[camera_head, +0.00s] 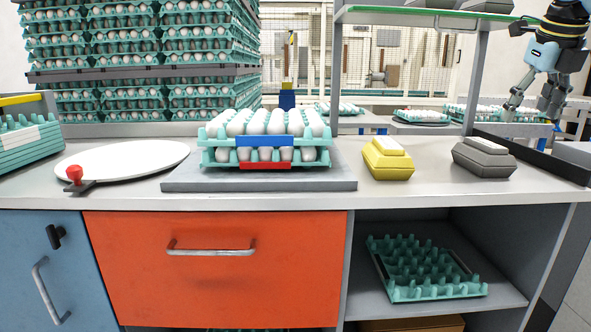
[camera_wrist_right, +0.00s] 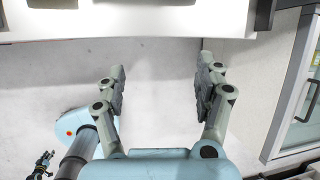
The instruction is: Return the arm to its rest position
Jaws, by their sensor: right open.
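My right gripper (camera_head: 532,100) is at the upper right of the head view, above the right end of the counter. Its fingers point down and are apart, with nothing between them. The right wrist view shows the same gripper (camera_wrist_right: 162,85) open and empty over pale floor, with the white counter edge (camera_wrist_right: 140,24) beyond its fingertips. My left gripper is in neither view.
Two stacked egg trays (camera_head: 206,143) with eggs sit on a grey slab (camera_head: 270,181) mid-counter. A yellow carton (camera_head: 388,160) and a grey carton (camera_head: 484,158) stand right of them. A white round plate (camera_head: 125,157) lies left. An empty teal tray (camera_head: 425,270) is on the shelf below.

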